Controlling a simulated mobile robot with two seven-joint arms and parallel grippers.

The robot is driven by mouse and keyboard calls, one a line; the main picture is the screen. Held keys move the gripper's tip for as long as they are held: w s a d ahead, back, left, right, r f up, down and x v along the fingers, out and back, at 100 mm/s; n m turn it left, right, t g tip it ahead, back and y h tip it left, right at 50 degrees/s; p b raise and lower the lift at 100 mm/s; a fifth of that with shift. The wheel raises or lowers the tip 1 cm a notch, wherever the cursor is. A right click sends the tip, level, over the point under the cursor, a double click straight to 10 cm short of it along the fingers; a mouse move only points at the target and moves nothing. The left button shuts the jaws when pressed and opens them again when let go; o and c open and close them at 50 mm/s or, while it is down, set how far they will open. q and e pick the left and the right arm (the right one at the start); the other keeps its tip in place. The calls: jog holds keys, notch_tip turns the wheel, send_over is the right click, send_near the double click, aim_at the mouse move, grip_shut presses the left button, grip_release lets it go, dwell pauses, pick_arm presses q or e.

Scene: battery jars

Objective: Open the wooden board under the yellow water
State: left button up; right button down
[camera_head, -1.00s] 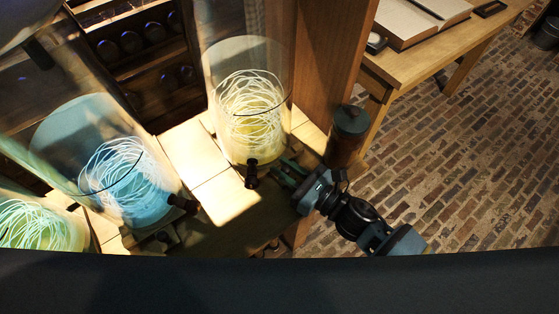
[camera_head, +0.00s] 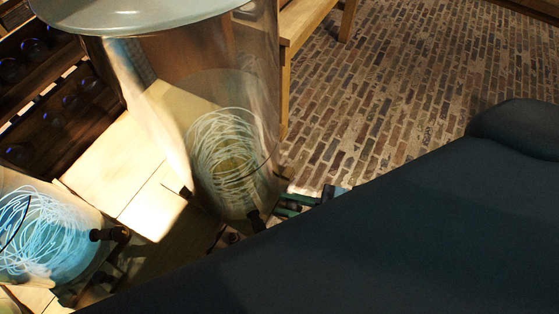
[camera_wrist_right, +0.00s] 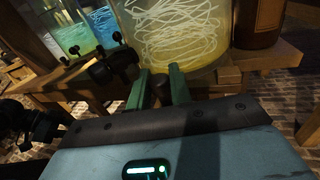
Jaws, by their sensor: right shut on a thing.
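The clear jar of yellow water (camera_head: 228,160), with pale tangled strands inside, stands on a wooden ledge. In the right wrist view this jar (camera_wrist_right: 180,35) is just beyond my fingers. My right gripper (camera_head: 292,205) is at the jar's lower right side in the head view, mostly hidden behind a dark shape. In the right wrist view my right gripper (camera_wrist_right: 160,85) has its green fingers close on either side of a small dark knob (camera_wrist_right: 162,92) below the jar. The wooden board under the yellow water is not clearly distinguishable. My left gripper is out of view.
A jar of blue water (camera_head: 45,240) with a black tap stands to the left. A dark wooden rack (camera_head: 50,95) with round objects is behind it. A wooden table (camera_head: 300,25) stands at the back. The brick floor (camera_head: 400,80) to the right is clear.

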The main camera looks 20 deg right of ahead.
jog(key=shift+s+d, duration=0.25)
jog(key=shift+s, duration=0.15)
jog(key=c, duration=1.4)
grip_release()
jog(key=shift+c, duration=0.2)
jog(key=shift+o, duration=0.6)
